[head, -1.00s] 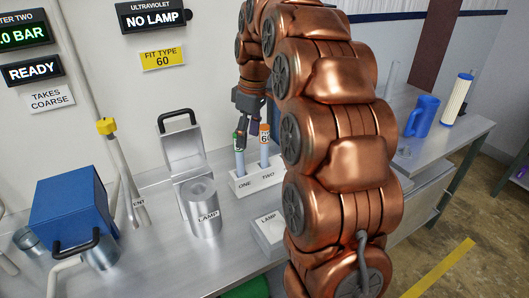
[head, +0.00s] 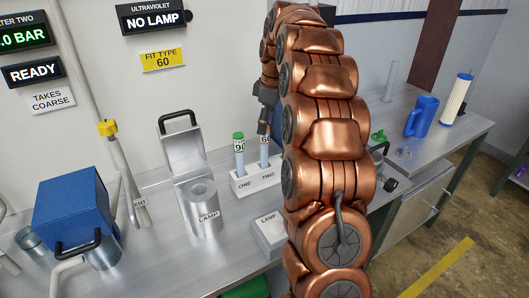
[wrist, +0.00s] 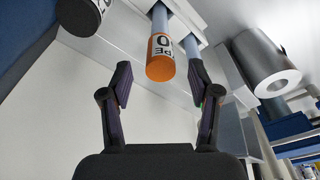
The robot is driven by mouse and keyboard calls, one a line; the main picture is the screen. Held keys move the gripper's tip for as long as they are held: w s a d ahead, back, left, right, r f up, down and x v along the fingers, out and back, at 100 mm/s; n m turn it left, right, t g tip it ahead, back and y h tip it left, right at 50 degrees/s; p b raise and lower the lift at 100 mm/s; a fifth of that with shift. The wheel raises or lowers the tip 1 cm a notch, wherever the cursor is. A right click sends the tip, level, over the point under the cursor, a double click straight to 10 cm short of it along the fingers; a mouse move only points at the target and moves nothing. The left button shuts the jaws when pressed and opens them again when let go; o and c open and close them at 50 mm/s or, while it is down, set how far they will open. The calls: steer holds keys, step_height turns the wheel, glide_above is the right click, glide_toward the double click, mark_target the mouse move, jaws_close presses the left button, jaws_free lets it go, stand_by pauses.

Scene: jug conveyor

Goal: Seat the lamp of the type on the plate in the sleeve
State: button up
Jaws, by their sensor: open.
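The yellow plate (head: 162,59) reads FIT TYPE 60. In the head view a white rack (head: 258,181) holds a green-capped lamp (head: 239,158) marked 90 at ONE, and a lamp (head: 264,157) at TWO with a partly covered label starting with 6. My gripper (head: 263,128) is over lamp TWO. In the wrist view my open gripper (wrist: 160,90) has the orange-capped lamp (wrist: 160,68) ahead, between its fingers; I cannot tell if they reach it. The metal sleeve (head: 202,210), labelled LAMP, stands upright with its top hole open; it also shows in the wrist view (wrist: 262,62).
A dark-capped lamp (wrist: 82,14) is at the wrist view's upper left. A hinged lid (head: 182,150) stands raised behind the sleeve. A blue box (head: 70,208) is at left, a blue jug (head: 421,116) at right. The display (head: 153,16) reads NO LAMP.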

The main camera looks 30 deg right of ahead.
mark_target(264, 154)
steer(key=shift+a+f+p, duration=0.15)
steer(key=shift+f+p, duration=0.6)
steer(key=shift+f, duration=0.5)
steer(key=shift+w+a+f+p, duration=0.1)
steer(key=shift+w+f+p, duration=0.1)
steer(key=shift+f, duration=0.45)
steer(key=shift+w+f+p, duration=0.1)
steer(key=shift+f+p, duration=0.05)
steer(key=shift+f, duration=0.5)
jaws_close()
